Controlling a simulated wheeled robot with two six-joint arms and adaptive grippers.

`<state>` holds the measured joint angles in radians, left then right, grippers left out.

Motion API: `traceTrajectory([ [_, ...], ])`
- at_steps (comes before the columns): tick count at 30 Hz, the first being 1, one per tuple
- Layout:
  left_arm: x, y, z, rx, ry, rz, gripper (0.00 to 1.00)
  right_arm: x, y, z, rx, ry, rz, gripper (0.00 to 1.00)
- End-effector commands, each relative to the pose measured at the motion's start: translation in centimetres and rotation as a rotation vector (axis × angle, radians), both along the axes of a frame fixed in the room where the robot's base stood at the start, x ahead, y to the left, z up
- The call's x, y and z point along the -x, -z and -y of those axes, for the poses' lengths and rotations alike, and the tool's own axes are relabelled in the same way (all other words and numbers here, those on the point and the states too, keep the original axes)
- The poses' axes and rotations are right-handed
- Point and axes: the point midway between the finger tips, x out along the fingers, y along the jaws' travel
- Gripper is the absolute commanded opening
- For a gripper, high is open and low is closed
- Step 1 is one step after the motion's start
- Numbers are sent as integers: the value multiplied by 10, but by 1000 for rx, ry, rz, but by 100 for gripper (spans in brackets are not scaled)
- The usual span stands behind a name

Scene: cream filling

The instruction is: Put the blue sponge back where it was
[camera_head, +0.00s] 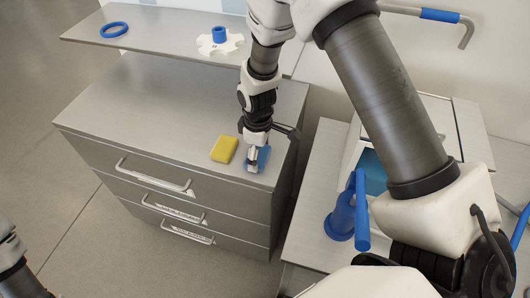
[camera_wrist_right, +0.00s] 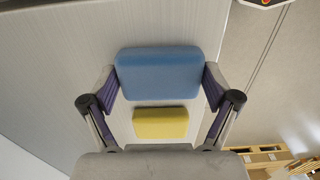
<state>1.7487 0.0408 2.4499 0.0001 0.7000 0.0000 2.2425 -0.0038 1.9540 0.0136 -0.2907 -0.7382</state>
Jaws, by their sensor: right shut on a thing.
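The blue sponge (camera_head: 263,159) is at the front right corner of the metal drawer cabinet's top (camera_head: 180,105). My right gripper (camera_head: 254,158) comes down from above and is shut on it. In the right wrist view the blue sponge (camera_wrist_right: 160,73) sits between the two fingers, one at each short end. I cannot tell whether it touches the top or is held just above it. The yellow sponge (camera_head: 224,149) lies flat on the cabinet, just left of the blue one and apart from it. My left gripper is out of view; only part of that arm shows at bottom left.
A metal shelf (camera_head: 165,34) behind holds a blue ring (camera_head: 114,29) and a white piece with a blue cylinder (camera_head: 219,35). Three handled drawers face the front. Right of the cabinet, a blue tool (camera_head: 341,222) stands on a lower surface. The cabinet top's left part is clear.

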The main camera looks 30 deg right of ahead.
Motion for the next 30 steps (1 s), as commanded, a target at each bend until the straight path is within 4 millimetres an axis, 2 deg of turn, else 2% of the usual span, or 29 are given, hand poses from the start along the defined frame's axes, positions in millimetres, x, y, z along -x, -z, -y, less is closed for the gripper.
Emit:
traceTrajectory([
  [1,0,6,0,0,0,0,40,0,6,0,0,0,1,55],
  [9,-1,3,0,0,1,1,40,0,5,0,-1,0,1,55],
  [10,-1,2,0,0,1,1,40,0,4,0,-1,0,1,98],
  [11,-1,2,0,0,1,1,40,0,4,0,0,0,1,100],
  [23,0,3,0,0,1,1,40,-1,-1,0,0,0,3,100],
  [26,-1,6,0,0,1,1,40,-1,-16,0,0,0,4,100],
  [30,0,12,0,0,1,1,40,-2,-51,0,0,0,8,100],
])
